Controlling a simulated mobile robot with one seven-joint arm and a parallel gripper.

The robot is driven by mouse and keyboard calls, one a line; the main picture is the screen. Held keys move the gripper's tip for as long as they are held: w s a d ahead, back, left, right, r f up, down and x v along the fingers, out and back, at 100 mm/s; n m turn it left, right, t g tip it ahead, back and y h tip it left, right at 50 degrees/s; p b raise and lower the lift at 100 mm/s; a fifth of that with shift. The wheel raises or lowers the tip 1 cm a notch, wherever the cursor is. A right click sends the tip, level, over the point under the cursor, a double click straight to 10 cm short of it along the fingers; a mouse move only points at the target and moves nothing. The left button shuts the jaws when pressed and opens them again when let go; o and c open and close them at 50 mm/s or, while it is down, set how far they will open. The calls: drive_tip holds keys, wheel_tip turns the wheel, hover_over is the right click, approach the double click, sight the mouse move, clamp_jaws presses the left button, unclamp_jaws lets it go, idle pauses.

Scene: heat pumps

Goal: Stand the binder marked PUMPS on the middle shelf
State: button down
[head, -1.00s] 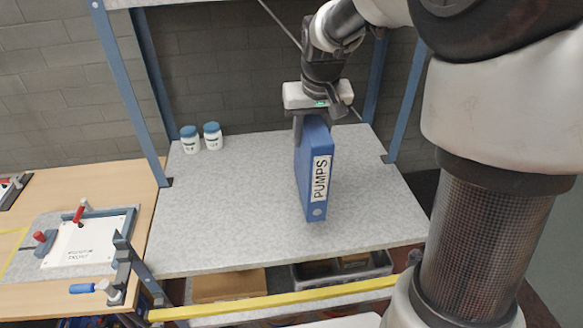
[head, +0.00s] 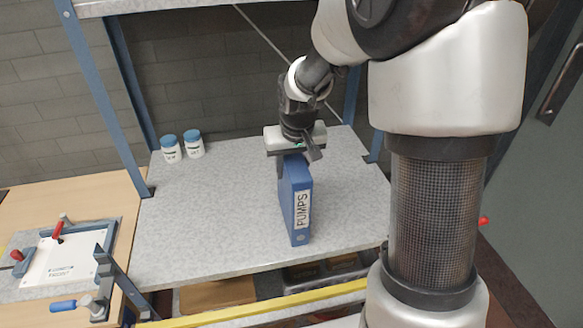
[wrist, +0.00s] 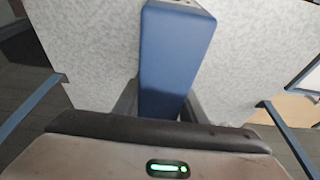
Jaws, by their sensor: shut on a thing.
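The blue binder (head: 291,205) has a white spine label reading PUMPS. It is upright on or just above the grey speckled middle shelf (head: 215,230); whether its base touches the shelf I cannot tell. My gripper (head: 294,156) is above the binder and shut on its upper part. In the wrist view the blue binder (wrist: 172,60) sits between the two dark fingers of my gripper (wrist: 163,105). The fingertips are partly hidden by the binder and the gripper body.
Two white jars with blue lids (head: 182,146) stand at the shelf's back left. Blue uprights flank the shelf. A yellow bar (head: 250,310) runs along the front below, with boxes under the shelf. A wooden bench (head: 60,215) with a clamp fixture is at left. Shelf space left of the binder is clear.

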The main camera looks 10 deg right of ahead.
drive_tip(key=c, duration=1.1)
unclamp_jaws()
